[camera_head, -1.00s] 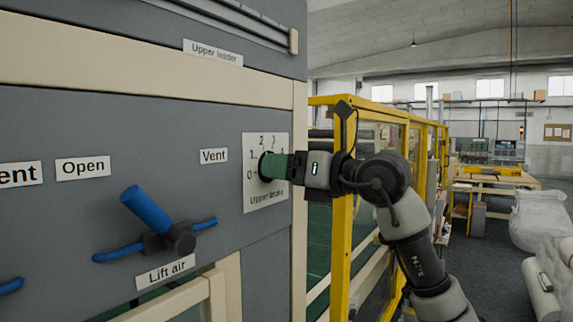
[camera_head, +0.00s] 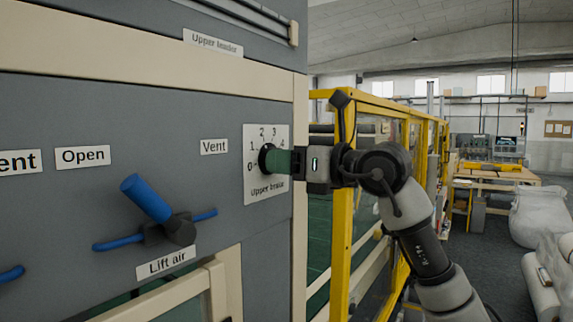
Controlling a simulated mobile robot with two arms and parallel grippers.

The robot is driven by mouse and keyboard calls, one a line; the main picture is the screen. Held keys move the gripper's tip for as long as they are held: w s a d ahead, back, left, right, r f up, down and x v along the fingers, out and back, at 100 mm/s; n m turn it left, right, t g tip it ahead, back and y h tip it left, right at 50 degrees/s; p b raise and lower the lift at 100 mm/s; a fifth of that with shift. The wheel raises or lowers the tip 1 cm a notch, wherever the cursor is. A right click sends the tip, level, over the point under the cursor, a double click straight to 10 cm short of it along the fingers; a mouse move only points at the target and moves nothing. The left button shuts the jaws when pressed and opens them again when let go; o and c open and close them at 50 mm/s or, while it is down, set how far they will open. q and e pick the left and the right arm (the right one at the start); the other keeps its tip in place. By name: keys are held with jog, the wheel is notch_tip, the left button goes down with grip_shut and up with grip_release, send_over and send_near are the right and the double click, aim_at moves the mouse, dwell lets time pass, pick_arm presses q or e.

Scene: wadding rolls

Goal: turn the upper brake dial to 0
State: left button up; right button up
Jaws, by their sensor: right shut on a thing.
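The upper brake dial (camera_head: 266,158) is a small dark round knob on a white plate (camera_head: 264,190) marked 0 to 4 and labelled "Upper brake". It sits on the grey machine panel, near its right edge. My right gripper (camera_head: 282,161) reaches in from the right with its green fingers shut on the dial. The fingers cover part of the dial, and I cannot tell which number it points to. My left gripper is not in view.
A blue-handled "Lift air" lever (camera_head: 148,200) stands out from the panel left of the dial. A yellow guard frame (camera_head: 345,220) stands right behind my right wrist. Wrapped rolls (camera_head: 538,215) lie on the floor at far right.

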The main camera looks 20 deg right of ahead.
jog(key=shift+r+n+h+b, duration=0.2)
jog(key=shift+n+b, duration=0.5)
jog(key=shift+n, duration=2.7)
jog(key=shift+f+n+h+b, duration=0.1)
jog(key=shift+n+h+b, duration=0.4)
jog(key=shift+n, duration=3.2)
jog(key=o, duration=0.9)
jog(key=shift+d, duration=0.1)
jog(key=b+v, duration=0.4)
jog(key=v, duration=0.6)
jog(key=shift+s+d, duration=0.25)
jog(key=shift+s, duration=0.05)
